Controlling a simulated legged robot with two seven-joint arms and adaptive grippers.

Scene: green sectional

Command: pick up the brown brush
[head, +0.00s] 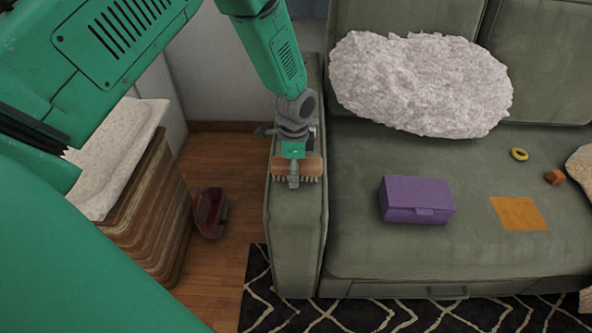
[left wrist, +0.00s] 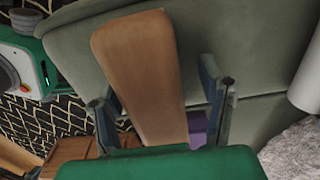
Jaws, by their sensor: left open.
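The brown brush (head: 311,167) with pale bristles is at the top of the green sofa's left armrest (head: 297,230) in the head view. My left gripper (head: 293,178) comes down over the middle of the brush and hides part of it. In the left wrist view the brush's smooth wooden back (left wrist: 140,70) lies between the two spread fingers. Gaps show on both sides, wider on the right, so the gripper is open around the brush and not shut on it. My right gripper is in neither view.
On the sofa seat are a purple box (head: 417,199), an orange cloth (head: 519,213), a yellow ring (head: 519,154) and a small orange-brown block (head: 554,177). A fluffy pale cushion (head: 420,85) leans behind. A dark red container (head: 211,212) stands on the floor left of the armrest.

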